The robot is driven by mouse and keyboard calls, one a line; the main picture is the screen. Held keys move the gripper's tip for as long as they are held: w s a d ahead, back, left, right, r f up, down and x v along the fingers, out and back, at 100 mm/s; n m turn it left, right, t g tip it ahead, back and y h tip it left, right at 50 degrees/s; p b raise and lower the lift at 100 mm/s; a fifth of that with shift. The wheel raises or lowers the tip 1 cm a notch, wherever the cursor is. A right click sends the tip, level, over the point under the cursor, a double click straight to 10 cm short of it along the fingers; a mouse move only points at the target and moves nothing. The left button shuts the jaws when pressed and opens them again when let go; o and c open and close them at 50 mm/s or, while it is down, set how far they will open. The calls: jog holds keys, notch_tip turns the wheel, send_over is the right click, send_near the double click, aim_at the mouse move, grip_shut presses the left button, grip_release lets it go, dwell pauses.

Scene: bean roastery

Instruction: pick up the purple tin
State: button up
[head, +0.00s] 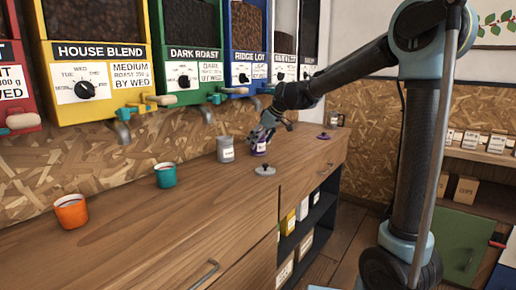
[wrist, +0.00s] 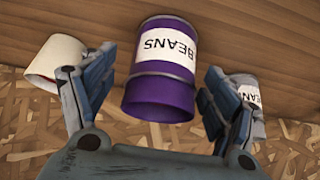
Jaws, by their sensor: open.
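The purple tin (head: 260,147) stands on the wooden counter, partly hidden behind my gripper in the head view. In the wrist view the purple tin (wrist: 160,92) shows large, with a white BEANS label, between my two open fingers. My gripper (wrist: 148,88) is open, one finger on each side of the tin, with a visible gap at each side. In the head view my gripper (head: 262,134) is low over the counter at the tin. I cannot tell whether any finger touches it.
A grey tin (head: 226,149) stands left of the purple tin. A grey lid (head: 265,170) and a purple lid (head: 324,136) lie on the counter (head: 190,215). Teal (head: 166,175) and orange (head: 71,211) cups stand farther left. Bean dispensers (head: 95,60) with spouts overhang the back.

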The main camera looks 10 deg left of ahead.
jog(key=shift+w+a+f, duration=0.15)
jog(key=shift+a+f, duration=0.2)
jog(key=shift+f, duration=0.25)
jog(key=c, duration=1.4)
jog(key=shift+o, duration=0.2)
jog(key=shift+r, duration=0.1)
